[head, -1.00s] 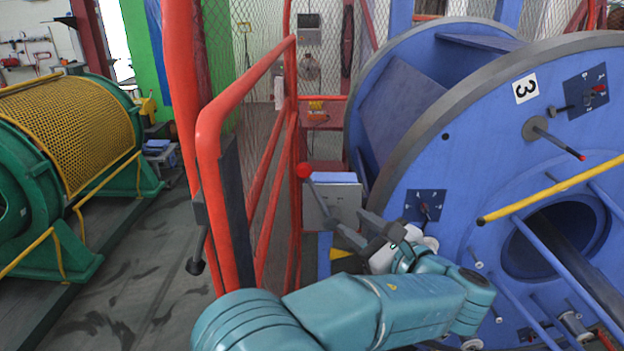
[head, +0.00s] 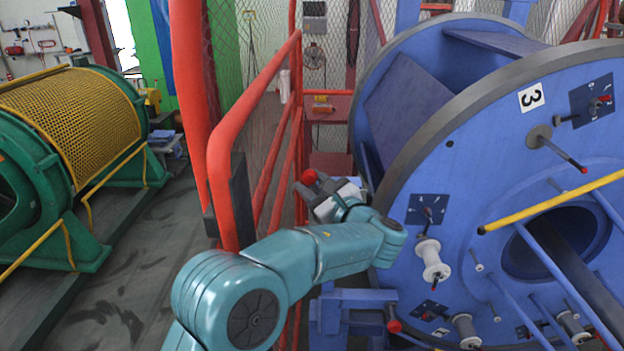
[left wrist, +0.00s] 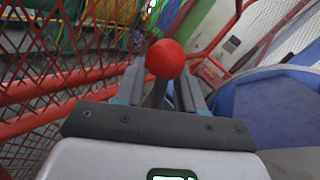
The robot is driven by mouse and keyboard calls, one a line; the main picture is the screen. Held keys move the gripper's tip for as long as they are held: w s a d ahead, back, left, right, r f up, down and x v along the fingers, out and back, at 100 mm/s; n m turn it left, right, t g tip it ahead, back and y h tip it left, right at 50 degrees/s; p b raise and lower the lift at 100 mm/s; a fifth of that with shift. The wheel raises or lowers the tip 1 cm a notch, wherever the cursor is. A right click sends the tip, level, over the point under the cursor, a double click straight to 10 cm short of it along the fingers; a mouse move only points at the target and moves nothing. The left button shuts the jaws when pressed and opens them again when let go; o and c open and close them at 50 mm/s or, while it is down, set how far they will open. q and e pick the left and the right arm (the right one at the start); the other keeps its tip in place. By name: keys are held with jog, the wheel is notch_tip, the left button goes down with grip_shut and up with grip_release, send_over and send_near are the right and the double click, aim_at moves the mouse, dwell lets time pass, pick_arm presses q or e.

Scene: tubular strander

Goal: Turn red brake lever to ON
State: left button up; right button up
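The red brake lever's ball knob (head: 309,177) shows in the head view by the red fence post, left of the big blue reel. My left gripper (head: 318,190) is right at this knob, and it hides the lever's rod there. In the left wrist view the red ball (left wrist: 165,59) sits at the far ends of the fingers of my left gripper (left wrist: 162,82). A dark rod runs below the ball between the two fingers, which look apart. I cannot tell whether they touch the rod. No ON marking is readable. My right gripper is out of view.
A red mesh fence (head: 262,130) stands close to the left of my gripper. The blue reel (head: 480,170) with spools and a yellow bar (head: 550,202) fills the right. A red-tipped handle (head: 393,326) shows low down. A green machine (head: 75,150) stands left, beyond clear floor.

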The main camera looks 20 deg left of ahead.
pick_arm(q)
jog(key=shift+w+a, duration=0.2)
jog(key=shift+a, duration=0.05)
jog(key=shift+s, duration=0.1)
jog(key=shift+s, duration=0.1)
jog(key=shift+c, duration=1)
grip_shut()
